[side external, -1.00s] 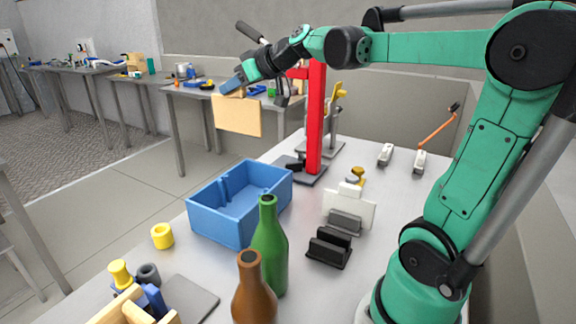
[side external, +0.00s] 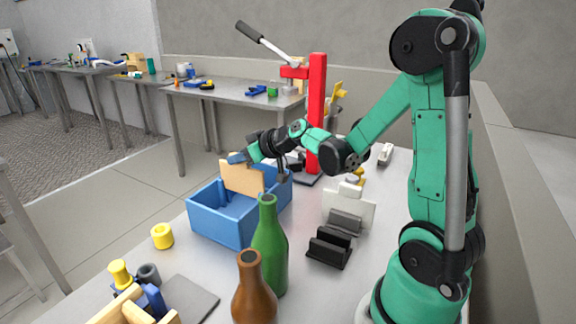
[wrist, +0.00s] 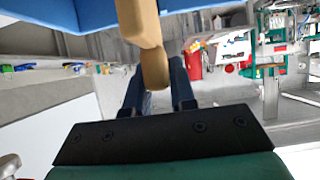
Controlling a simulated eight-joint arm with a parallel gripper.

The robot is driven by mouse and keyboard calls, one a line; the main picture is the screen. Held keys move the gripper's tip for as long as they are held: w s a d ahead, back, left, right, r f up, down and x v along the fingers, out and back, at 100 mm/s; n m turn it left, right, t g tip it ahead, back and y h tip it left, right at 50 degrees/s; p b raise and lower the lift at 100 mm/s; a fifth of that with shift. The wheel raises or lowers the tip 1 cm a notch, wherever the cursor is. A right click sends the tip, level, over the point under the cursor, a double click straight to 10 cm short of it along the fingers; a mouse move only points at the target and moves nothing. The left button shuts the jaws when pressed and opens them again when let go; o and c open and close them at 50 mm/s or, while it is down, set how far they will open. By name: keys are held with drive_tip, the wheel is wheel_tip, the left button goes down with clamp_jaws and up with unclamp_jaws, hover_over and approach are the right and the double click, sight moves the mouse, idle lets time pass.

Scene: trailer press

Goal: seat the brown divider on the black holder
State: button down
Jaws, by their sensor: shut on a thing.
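The brown divider (side external: 242,181), a flat tan panel, is upright in my gripper (side external: 240,158), which is shut on its top edge. The panel is at the blue bin, its lower part overlapping the bin's interior; I cannot tell whether it touches the bin. In the wrist view the divider (wrist: 138,22) runs up from between the blue fingers (wrist: 160,85). The black holder (side external: 329,248), a slotted block with upright walls, stands on the table to the right of the green bottle, away from my gripper. Its slot looks empty.
The blue bin (side external: 215,224) lies under my gripper. A green bottle (side external: 269,250) and brown bottle (side external: 253,290) stand between bin and front edge. A grey holder (side external: 345,222) with a white panel (side external: 362,212) is behind the black holder. A red press (side external: 317,115) stands at the back.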

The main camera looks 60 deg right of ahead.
sight(259, 171)
drive_tip(key=shift+f, duration=2.35)
drive_tip(key=shift+f, duration=0.1)
drive_tip(key=c, duration=0.7)
unclamp_jaws()
drive_tip(key=shift+f, duration=0.1)
drive_tip(key=shift+v, duration=2.85)
drive_tip(key=shift+w, duration=0.1)
drive_tip(key=x, duration=0.5)
drive_tip(key=shift+w, duration=0.25)
drive_tip(key=shift+r, duration=2.05)
